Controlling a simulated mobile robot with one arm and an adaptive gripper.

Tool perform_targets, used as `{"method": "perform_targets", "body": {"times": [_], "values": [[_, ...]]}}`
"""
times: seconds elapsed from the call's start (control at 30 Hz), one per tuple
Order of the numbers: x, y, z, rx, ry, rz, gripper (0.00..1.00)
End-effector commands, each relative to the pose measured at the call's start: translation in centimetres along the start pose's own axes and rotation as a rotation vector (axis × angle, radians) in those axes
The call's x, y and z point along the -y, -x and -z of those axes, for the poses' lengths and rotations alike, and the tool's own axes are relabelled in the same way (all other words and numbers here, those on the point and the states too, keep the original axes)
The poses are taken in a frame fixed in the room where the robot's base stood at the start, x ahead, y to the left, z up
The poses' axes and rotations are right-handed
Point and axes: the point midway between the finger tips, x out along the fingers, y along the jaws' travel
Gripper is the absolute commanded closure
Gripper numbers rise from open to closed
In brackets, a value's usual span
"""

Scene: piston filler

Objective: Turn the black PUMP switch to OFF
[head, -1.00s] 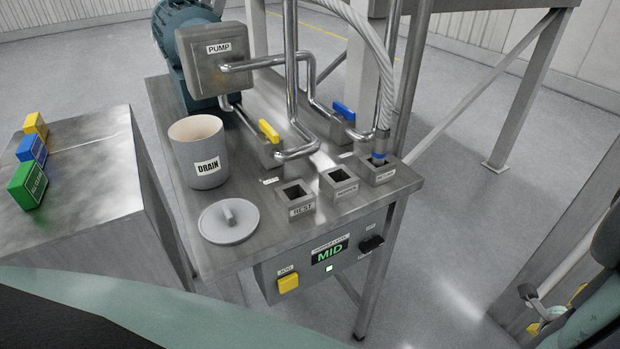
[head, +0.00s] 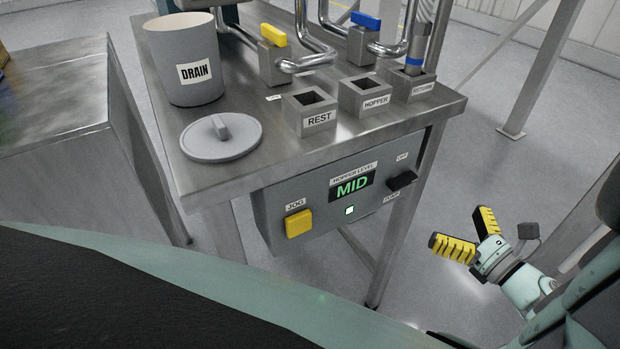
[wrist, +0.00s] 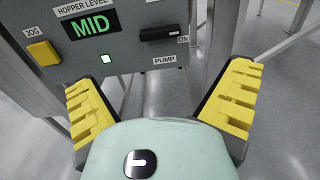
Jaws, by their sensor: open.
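The black PUMP switch (head: 402,180) is on the right end of the grey control panel (head: 270,215) under the steel table. An OFF label is above it and a PUMP label below it. In the wrist view the switch (wrist: 164,33) is a black bar lying roughly sideways, with an ON label at its right and PUMP below. My gripper (head: 460,231) is open and empty, to the right of and lower than the switch, apart from it. In the wrist view its yellow-padded fingers (wrist: 160,95) are spread wide, with the switch beyond and above the gap.
The panel also has a yellow JOG button (head: 299,223), a green MID display (head: 352,187) and a lit green lamp (head: 349,211). Above are the table edge, a grey lid (head: 221,140), the DRAIN bucket (head: 185,60) and REST (head: 311,112) and HOPPER (head: 365,97) sockets. Table legs stand below.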

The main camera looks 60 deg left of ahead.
Motion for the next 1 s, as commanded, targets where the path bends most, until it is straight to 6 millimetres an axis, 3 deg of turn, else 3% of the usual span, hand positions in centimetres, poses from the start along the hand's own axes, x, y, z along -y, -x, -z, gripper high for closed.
{"method": "perform_targets", "body": {"times": [0.3, 0.6, 0.8, 1.0], "values": [[-0.3, -6.8, -0.1, 0.0, 0.003, -0.015, 0.0], [-0.4, -12.3, 0.0, -0.002, 0.001, -0.013, 0.0], [-0.2, -14.1, 0.1, -0.002, 0.003, -0.007, 0.0], [-0.3, -14.5, 0.1, -0.003, 0.002, -0.007, 0.0]]}}
